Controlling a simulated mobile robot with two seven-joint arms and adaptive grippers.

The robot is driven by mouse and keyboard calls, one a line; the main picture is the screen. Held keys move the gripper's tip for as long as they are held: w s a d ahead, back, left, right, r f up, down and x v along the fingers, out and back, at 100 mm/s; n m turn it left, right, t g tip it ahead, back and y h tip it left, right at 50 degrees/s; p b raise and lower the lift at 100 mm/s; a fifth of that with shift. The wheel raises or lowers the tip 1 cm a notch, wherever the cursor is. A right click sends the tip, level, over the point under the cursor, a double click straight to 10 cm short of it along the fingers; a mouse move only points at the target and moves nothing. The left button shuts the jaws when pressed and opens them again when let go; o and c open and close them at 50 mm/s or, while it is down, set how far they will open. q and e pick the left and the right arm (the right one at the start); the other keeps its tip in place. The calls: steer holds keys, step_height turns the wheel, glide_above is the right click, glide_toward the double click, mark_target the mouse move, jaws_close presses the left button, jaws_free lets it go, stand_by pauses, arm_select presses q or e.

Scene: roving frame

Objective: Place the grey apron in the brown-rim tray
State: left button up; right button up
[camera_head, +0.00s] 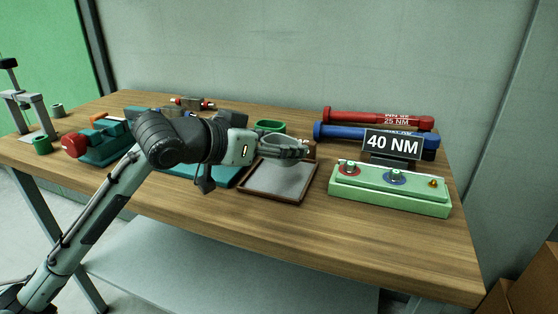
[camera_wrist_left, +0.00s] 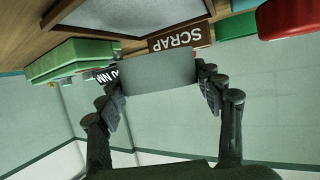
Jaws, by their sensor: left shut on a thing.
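The brown-rim tray (camera_head: 268,198) lies on the wooden table in the middle of the head view; in the left wrist view its rim (camera_wrist_left: 62,12) shows at the top. My left gripper (camera_head: 298,152) is over the tray's far part. In the left wrist view the apron (camera_wrist_left: 160,76) spans between the fingertips. Whether its lower edge touches the tray floor, I cannot tell. My right gripper is not in view.
A brown SCRAP sign (camera_wrist_left: 180,37) and a green bin (camera_head: 270,126) stand behind the tray. A green block with knobs (camera_head: 390,192), a 40 NM sign (camera_head: 392,145) and red and blue torque tools (camera_head: 375,117) are at right.

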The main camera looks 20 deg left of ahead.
mark_target(279, 177)
arm_select(q)
step_height(279, 177, down, 4)
steer(key=shift+f, duration=0.1)
stand_by(0.4)
